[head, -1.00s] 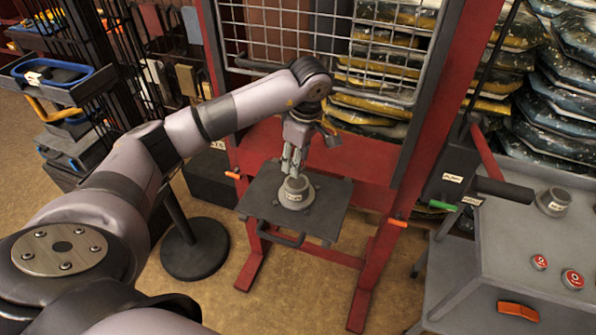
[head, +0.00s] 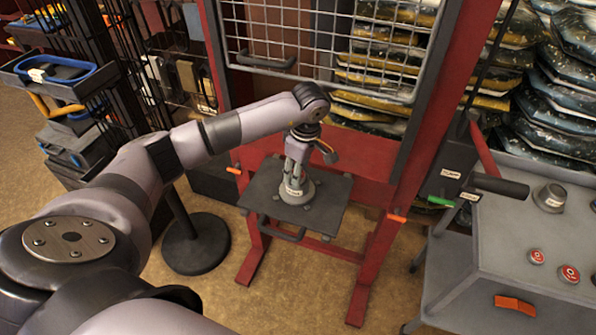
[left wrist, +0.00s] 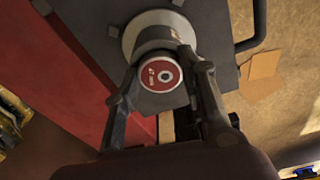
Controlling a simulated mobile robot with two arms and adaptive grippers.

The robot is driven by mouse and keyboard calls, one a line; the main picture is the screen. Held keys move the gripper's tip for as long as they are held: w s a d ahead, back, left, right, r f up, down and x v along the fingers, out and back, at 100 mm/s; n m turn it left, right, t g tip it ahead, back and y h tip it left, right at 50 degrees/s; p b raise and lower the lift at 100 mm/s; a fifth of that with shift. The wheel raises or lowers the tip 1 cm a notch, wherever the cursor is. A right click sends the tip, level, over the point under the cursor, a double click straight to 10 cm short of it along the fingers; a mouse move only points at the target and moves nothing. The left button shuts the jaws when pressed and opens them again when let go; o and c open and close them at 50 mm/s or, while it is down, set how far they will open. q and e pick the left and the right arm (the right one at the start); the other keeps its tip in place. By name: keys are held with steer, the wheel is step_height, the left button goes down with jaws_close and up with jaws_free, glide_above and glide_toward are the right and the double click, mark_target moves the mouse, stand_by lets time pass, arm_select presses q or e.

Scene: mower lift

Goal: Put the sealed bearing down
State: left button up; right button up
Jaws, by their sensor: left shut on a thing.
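A sealed bearing (left wrist: 160,76) with a red face and grey centre shows in the left wrist view, between the two fingertips. My left gripper (head: 297,177) is shut on it; it also shows in the left wrist view (left wrist: 163,72). The gripper points down at a grey round flanged holder (head: 296,194) with a white label, on a dark plate (head: 325,207). The holder shows behind the bearing in the left wrist view (left wrist: 138,30). In the head view the fingers hide the bearing. I cannot tell whether it touches the holder. My right gripper is not in view.
A red press frame (head: 398,185) with a raised wire guard (head: 330,45) surrounds the plate. A grey cart (head: 510,235) at right carries two red-faced discs (head: 537,257) (head: 569,274) and another grey holder (head: 551,198). A round black stand base (head: 195,245) stands at left.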

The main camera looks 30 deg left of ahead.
arm_select(q)
steer(key=shift+s+d+f+b, duration=0.15)
steer(key=shift+s+f+b, duration=0.2)
steer(key=shift+f, duration=0.4)
steer(key=o, duration=0.8)
steer(key=shift+s, duration=0.1)
steer(key=o, duration=0.4)
steer(key=shift+w+f, duration=0.15)
steer(key=shift+w, duration=0.15)
steer(key=shift+o, duration=0.2)
steer(key=shift+r, duration=0.2)
